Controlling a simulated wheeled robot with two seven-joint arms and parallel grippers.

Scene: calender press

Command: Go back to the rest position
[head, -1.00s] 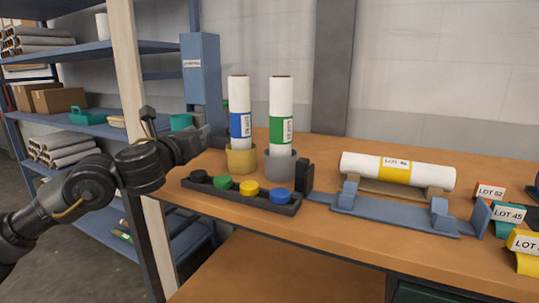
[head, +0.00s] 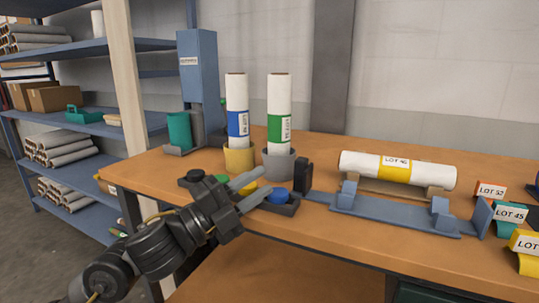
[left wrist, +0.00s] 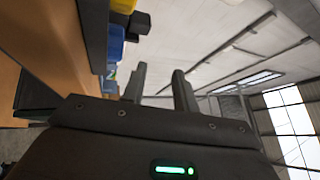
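My left gripper (head: 264,181) reaches in from the lower left of the head view. Its two grey fingers are apart with nothing between them, in front of part of the button strip (head: 289,209). The left wrist view also shows the parted, empty fingers (left wrist: 159,67). The blue button (head: 277,195) shows just beside the fingertips; I cannot tell whether they touch. The other buttons are partly hidden behind the gripper. My right gripper is not in view.
A blue-label roll (head: 237,110) and a green-label roll (head: 279,115) stand upright in cups behind the gripper. Lot cards (head: 510,213) stand at right. The wooden table's (head: 330,250) front is clear.

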